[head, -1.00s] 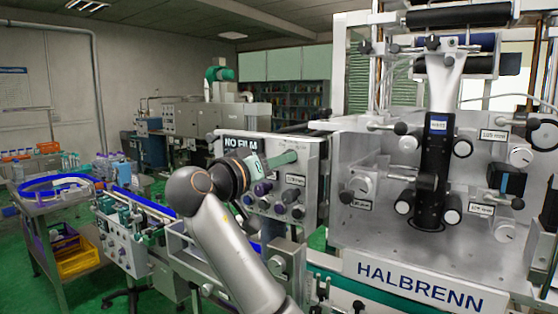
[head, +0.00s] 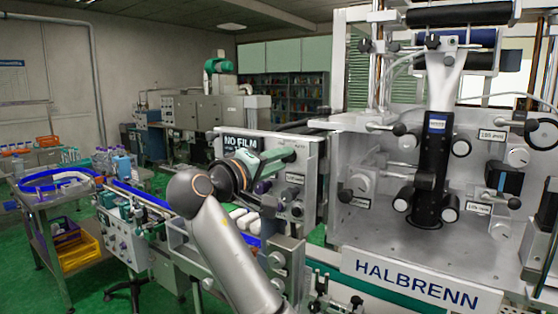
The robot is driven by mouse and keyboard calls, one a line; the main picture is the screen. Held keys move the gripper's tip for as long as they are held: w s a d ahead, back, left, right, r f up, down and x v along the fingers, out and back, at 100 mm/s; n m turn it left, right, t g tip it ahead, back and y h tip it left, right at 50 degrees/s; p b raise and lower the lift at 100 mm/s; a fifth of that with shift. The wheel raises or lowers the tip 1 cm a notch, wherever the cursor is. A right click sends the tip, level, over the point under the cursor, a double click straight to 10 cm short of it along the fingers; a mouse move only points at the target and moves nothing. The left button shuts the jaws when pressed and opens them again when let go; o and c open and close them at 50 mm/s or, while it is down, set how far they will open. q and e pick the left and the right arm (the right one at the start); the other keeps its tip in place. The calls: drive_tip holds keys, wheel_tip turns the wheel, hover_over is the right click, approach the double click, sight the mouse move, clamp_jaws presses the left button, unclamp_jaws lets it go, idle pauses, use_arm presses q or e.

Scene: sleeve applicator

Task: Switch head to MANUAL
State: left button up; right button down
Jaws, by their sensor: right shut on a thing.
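The control panel (head: 311,180) is an upright grey plate with a dark "NO FILM" display (head: 240,143) at its upper left and several dark knobs and small labels below. My right gripper (head: 287,157) is at the upper middle of this panel, its teal fingers pointing right and slightly up. It is shut on what appears to be a selector knob, which the fingers hide. A small label by the fingertips is too small to read surely. The knob's exact setting cannot be told. My left gripper is not in view.
The HALBRENN machine (head: 408,282) with rollers and knobs stands right of the panel. A conveyor (head: 140,190) with blue rails runs behind my arm, with white items (head: 240,214) on it. A cart with a yellow crate (head: 80,254) stands at left.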

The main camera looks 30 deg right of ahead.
drive_tip(key=shift+r, duration=0.1)
idle(0.4)
drive_tip(key=c, duration=0.6)
unclamp_jaws()
drive_tip(key=shift+a, duration=0.15)
drive_tip(key=b+v, duration=0.3)
drive_tip(key=v, duration=0.9)
drive_tip(key=shift+s+a, duration=0.15)
